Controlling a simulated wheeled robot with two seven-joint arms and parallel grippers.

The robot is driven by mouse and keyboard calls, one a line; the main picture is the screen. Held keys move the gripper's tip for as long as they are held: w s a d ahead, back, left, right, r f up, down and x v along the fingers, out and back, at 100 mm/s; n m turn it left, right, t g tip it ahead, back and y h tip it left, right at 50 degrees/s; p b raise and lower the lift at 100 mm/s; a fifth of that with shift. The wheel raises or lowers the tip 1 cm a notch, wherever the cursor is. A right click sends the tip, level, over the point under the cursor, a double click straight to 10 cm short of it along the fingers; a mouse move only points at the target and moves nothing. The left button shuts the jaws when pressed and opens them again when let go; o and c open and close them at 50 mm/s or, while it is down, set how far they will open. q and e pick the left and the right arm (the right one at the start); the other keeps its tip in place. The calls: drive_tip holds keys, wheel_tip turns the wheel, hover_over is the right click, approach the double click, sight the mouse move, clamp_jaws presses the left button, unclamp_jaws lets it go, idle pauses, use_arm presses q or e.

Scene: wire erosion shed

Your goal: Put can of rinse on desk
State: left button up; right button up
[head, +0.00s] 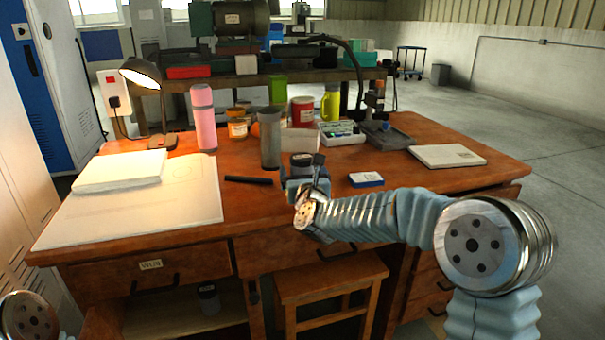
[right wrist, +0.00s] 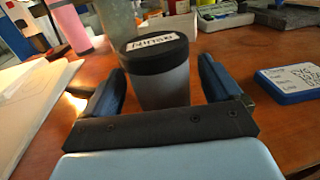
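The can of rinse (head: 301,160) is a grey can with a black lid; its white label appears to read "Rinse" in the right wrist view (right wrist: 155,70). It stands upright on the wooden desk (head: 262,205), near the middle of the front part. My right gripper (head: 303,178) is low at the desk, with one finger on each side of the can. The fingers (right wrist: 165,80) are spread, and a gap shows between the can and the right-hand finger. The can's lower part is hidden in the head view. My left gripper is out of view.
A black bar (head: 248,180) lies left of the can and a blue-white box (head: 366,180) right of it. A grey cylinder (head: 270,138) stands close behind. A stool (head: 330,283) is below. Another dark-lidded container (head: 208,298) sits on the shelf under the desk.

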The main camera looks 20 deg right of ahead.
drive_tip(key=shift+r, duration=0.1)
drive_tip(key=s+a+b, duration=0.1)
drive_tip(key=s+b, duration=0.1)
drive_tip(key=s, duration=1)
drive_tip(key=shift+a+b, duration=0.25)
drive_tip(key=shift+b, duration=0.1)
